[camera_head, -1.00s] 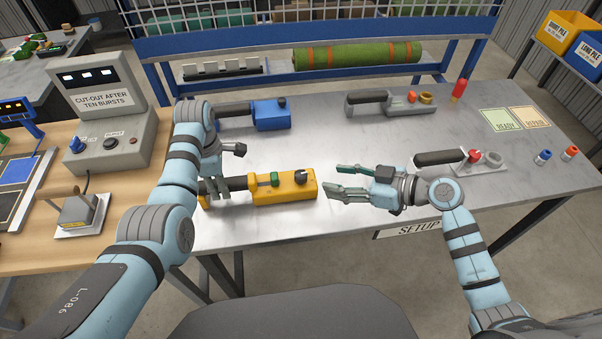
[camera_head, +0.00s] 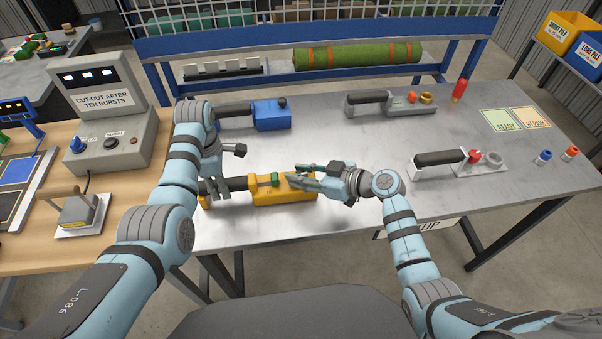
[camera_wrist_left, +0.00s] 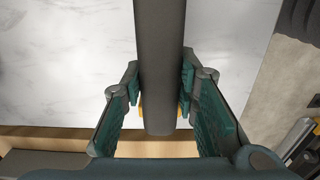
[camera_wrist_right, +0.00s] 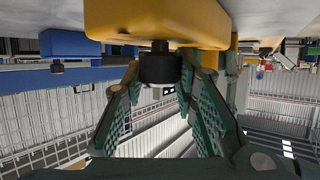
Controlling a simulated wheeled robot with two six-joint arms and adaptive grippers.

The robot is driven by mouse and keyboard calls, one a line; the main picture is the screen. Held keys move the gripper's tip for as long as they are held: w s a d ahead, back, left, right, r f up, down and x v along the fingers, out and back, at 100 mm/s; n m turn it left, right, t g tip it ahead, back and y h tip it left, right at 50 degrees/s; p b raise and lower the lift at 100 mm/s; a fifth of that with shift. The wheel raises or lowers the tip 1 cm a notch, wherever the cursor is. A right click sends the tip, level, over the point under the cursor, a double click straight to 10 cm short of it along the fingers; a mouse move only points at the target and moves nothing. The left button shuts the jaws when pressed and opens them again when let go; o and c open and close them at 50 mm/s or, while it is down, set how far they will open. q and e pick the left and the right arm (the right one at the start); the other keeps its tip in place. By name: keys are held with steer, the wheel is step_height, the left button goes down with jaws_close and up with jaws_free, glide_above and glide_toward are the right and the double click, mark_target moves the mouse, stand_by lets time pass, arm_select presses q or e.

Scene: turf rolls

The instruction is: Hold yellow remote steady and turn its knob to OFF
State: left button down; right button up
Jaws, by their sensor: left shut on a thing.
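The yellow remote (camera_head: 282,198) lies on the metal table, with a dark handle (camera_head: 237,184) on its left and a green button (camera_head: 275,179) on its body. My left gripper (camera_head: 214,187) is shut on the handle, which runs between its fingers in the left wrist view (camera_wrist_left: 160,60). My right gripper (camera_head: 296,178) is over the right end of the remote and hides its knob in the head view. In the right wrist view the black knob (camera_wrist_right: 160,68) stands between the open fingertips; whether they touch it is unclear.
A blue remote (camera_head: 271,115) lies behind the yellow one. Two grey remotes (camera_head: 400,108) (camera_head: 480,163) lie to the right. A cut-out box (camera_head: 110,120) stands at left. The table front right of centre is clear.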

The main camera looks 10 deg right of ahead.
arm_select(q)
steer(key=shift+s+f, duration=0.1)
arm_select(e)
jaws_close()
steer(key=shift+m+t+h, duration=0.7)
steer(key=shift+m+t, duration=0.1)
steer(key=shift+m, duration=0.1)
steer(key=o, duration=0.8)
jaws_free()
steer(key=shift+o, duration=0.2)
steer(key=v, duration=1.2)
steer(key=shift+s, duration=0.1)
